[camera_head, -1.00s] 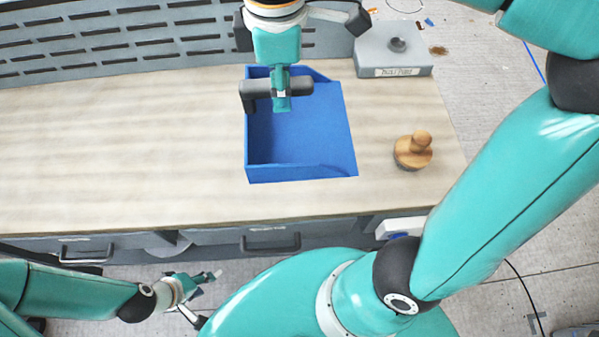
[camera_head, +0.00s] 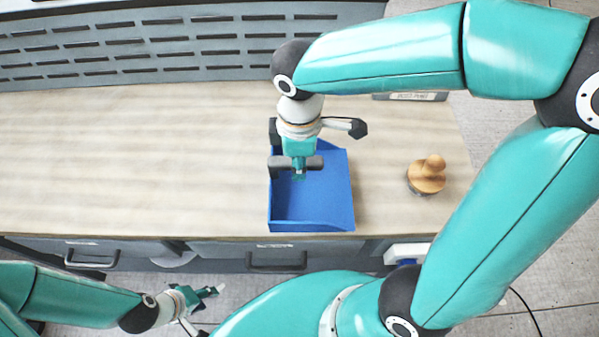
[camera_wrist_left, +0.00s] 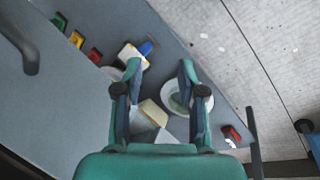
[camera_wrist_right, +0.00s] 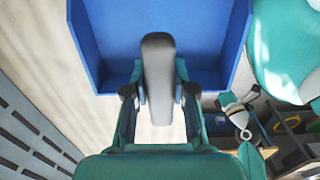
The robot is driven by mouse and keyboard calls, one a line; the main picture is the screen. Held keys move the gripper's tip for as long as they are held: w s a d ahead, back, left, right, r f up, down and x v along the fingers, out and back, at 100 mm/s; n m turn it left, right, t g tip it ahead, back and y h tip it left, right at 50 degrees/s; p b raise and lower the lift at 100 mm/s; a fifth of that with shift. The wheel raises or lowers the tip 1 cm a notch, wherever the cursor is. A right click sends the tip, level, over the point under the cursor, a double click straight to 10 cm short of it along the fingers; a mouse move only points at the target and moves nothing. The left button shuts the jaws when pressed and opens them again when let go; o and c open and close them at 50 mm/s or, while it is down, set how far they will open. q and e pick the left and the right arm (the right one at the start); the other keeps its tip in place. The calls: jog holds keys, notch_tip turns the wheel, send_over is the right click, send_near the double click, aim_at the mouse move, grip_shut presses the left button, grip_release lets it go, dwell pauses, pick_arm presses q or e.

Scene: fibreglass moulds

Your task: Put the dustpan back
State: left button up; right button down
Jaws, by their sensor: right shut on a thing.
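The blue dustpan (camera_head: 325,205) is at the front part of the bench, right of its middle, with its front side close to the bench's front edge. It also fills the top of the right wrist view (camera_wrist_right: 105,40). I cannot tell whether it touches the bench top. My right gripper (camera_head: 299,174) is shut on its dark grey handle (camera_wrist_right: 158,70), with the fingers on either side of it. My left gripper (camera_head: 206,306) is low in front of the bench, open and empty, with its fingers apart in the left wrist view (camera_wrist_left: 158,80).
A wooden-knobbed round tool (camera_head: 427,175) stands on the bench right of the dustpan. A grey box (camera_head: 410,97) is partly hidden behind my right arm. The bench top (camera_head: 130,170) is clear on the left. A slotted grey panel (camera_head: 150,45) runs along the back.

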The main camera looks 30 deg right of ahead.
aim_at(299, 187)
jog(key=shift+f, duration=2.35)
jog(key=shift+f, duration=0.1)
jog(key=c, duration=1)
grip_release()
jog(key=shift+o, duration=0.2)
notch_tip(299, 187, up, 11)
jog(key=shift+r, duration=0.65)
jog(key=shift+s, duration=0.15)
